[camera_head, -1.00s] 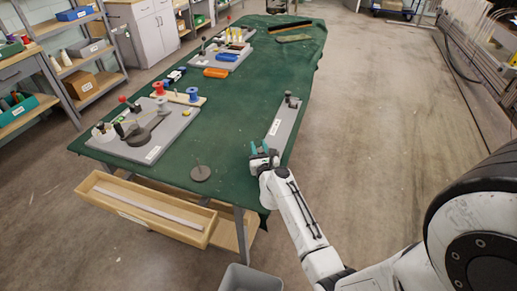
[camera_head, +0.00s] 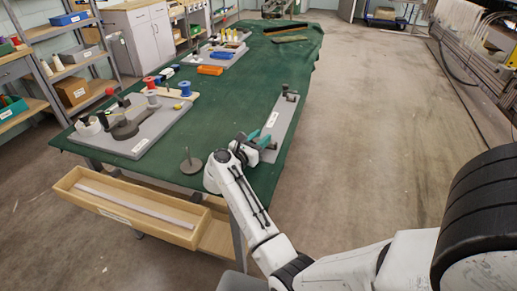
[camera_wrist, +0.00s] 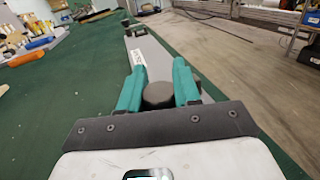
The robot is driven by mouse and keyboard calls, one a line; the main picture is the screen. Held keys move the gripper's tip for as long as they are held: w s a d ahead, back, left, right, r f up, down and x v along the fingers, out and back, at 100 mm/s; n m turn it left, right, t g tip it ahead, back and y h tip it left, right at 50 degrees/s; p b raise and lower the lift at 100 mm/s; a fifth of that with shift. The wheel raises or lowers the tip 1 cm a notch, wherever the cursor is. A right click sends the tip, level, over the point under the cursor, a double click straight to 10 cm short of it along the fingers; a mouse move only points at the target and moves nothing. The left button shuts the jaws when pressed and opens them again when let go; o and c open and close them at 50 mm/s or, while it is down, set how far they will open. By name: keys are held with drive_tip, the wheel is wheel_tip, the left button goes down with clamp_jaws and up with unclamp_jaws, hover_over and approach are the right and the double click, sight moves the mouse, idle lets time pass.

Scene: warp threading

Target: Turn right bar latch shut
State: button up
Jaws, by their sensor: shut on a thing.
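A long grey base plate (camera_head: 284,112) with a white label lies along the right edge of the green table. A dark upright fitting (camera_head: 287,91) stands at its far end, and shows at the top of the wrist view (camera_wrist: 136,30). My gripper (camera_head: 262,141) is low over the plate's near end. In the wrist view its teal fingers (camera_wrist: 158,88) are closed on the sides of a dark round knob (camera_wrist: 158,95). The knob's lower part and any latch arm beneath it are hidden by the fingers and gripper body.
The green table (camera_head: 225,105) also holds a grey board (camera_head: 150,138) with spools at left and a round-based pin (camera_head: 191,165) near my wrist. An open wooden drawer (camera_head: 130,205) sticks out at the front. Bare floor (camera_head: 370,120) lies to the right.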

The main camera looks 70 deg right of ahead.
drive_tip(key=m+g+y+b, duration=0.1)
drive_tip(key=m+g+b, duration=0.1)
drive_tip(key=g+b, duration=0.1)
drive_tip(key=m+g+y+b, duration=0.1)
drive_tip(key=m+g+b, duration=0.1)
drive_tip(key=b, duration=0.2)
drive_tip(key=shift+s+a+g+b, duration=0.1)
drive_tip(key=shift+s+g+b, duration=0.1)
drive_tip(key=shift+g+b, duration=0.15)
drive_tip(key=shift+s+r+m+g+y+b, duration=0.15)
drive_tip(key=shift+m+g+y+b, duration=0.35)
drive_tip(key=shift+b, duration=0.3)
drive_tip(key=shift+r, duration=0.2)
drive_tip(key=o, duration=1)
drive_tip(key=shift+g, duration=0.25)
drive_tip(key=shift+o, duration=0.3)
drive_tip(key=shift+f, duration=0.15)
